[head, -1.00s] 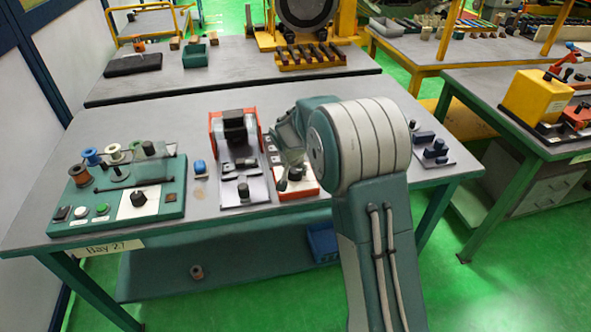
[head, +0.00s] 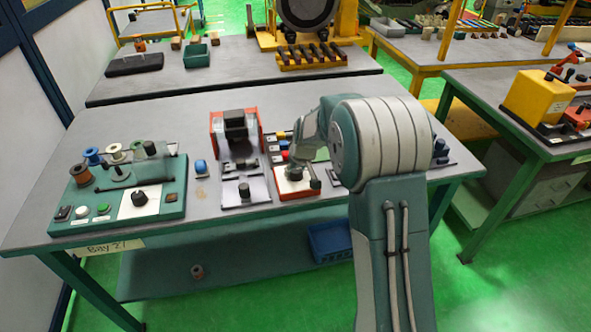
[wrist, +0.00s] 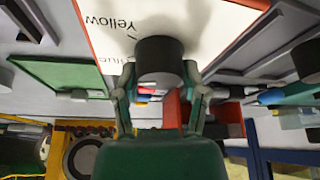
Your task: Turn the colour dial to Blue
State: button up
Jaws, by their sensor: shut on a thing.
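The colour dial's dark round knob (wrist: 160,58) stands on a white plate (wrist: 205,22) with a red edge in the wrist view. The word "Yellow" reads upside down beside the knob, with a short tick mark near it.
Left of the dial is a grey panel with a dark knob (head: 244,191) and a red-framed winder (head: 236,126) behind. A green board (head: 175,206) with spools, buttons and another knob is at far left. A small blue object (head: 200,167) stands between.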

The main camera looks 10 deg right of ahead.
jog(key=shift+s+f+n+g+y, duration=0.15)
jog(key=shift+n+g+y, duration=0.2)
jog(key=shift+n, duration=0.95)
jog(key=o, duration=1.1)
jog(key=shift+o, duration=0.2)
jog(key=shift+r, duration=0.25)
jog(key=v, duration=1.1)
jog(key=shift+d+r, duration=0.15)
